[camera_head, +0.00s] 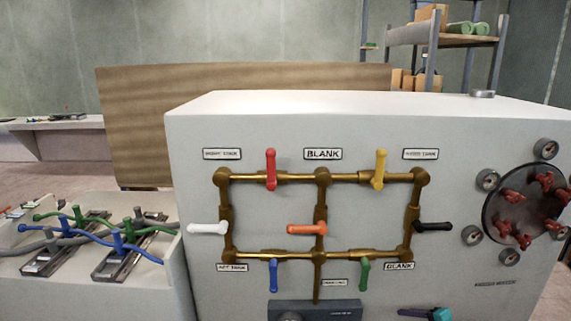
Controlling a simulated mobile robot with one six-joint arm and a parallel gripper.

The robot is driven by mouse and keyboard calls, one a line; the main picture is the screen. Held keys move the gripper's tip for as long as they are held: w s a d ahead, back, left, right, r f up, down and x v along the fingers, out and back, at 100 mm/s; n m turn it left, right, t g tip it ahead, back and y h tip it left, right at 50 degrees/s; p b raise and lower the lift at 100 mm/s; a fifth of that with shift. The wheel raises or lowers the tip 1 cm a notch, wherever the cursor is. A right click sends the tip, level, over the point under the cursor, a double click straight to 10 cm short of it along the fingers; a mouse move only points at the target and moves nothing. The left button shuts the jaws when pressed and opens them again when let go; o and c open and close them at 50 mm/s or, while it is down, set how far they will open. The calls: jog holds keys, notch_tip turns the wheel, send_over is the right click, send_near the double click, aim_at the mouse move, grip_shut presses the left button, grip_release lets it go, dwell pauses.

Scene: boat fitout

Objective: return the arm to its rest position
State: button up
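My arm and my gripper do not show in the camera_head view. A white cabinet (190,135) fills the middle and right. Its front carries brass pipework (285,177) in a loop. Levers stand on the pipes: red (271,170), yellow (380,170), white (208,229), orange (306,229), black (433,227), blue (273,275) and green (364,274). The red, yellow, blue and green levers point up and down. The white, orange and black levers lie sideways.
A round dark plate (525,205) with red knobs is at the right. A teal and purple object (440,314) is cut off at the bottom edge. Blue and green hoses (125,243) lie over a white bench at the left. A brown panel (140,130) and a shelf (445,37) stand behind.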

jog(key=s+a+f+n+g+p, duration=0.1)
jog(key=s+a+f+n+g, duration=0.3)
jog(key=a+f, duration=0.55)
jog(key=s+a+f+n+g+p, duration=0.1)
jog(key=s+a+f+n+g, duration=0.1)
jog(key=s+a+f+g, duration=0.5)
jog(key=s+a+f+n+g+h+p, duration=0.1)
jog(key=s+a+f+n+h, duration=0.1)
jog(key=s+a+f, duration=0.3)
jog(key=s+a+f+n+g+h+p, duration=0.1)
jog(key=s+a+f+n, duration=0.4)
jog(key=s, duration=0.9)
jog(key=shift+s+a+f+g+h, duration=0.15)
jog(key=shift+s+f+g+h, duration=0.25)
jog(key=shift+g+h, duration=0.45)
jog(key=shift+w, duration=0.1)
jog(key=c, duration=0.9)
